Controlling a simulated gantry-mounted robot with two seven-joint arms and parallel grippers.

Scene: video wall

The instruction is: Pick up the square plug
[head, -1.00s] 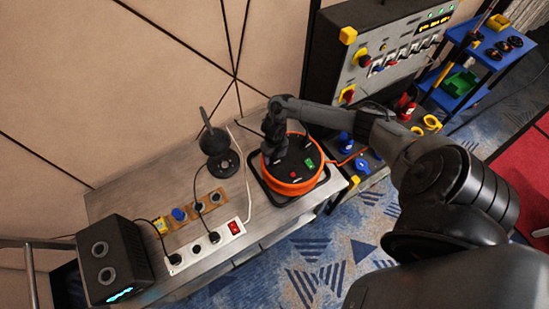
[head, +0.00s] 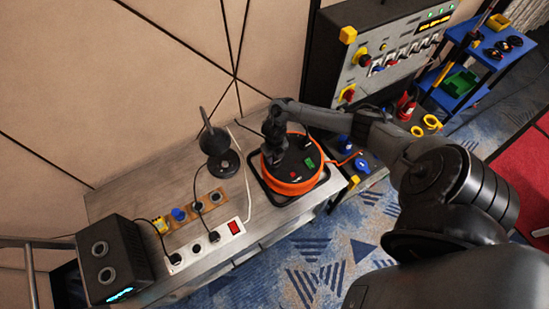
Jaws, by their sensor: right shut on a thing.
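My right gripper (head: 273,155) points down at the left part of the dark top of the orange cable reel (head: 296,187). Its jaws are shut on a small dark thing, apparently the square plug. The fingertips and the plug are too small and dark to make out clearly, and I cannot tell whether the plug is clear of the reel top. A red part and a green part (head: 310,163) show on the reel top, right of the gripper. My left gripper is not in view.
The reel stands in a black tray on the grey bench (head: 120,196). To its left are a black lamp (head: 222,163), a power strip (head: 190,255) with cables, a blue knob (head: 179,214) and a black speaker-like box (head: 112,262). A control panel (head: 385,60) stands behind right.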

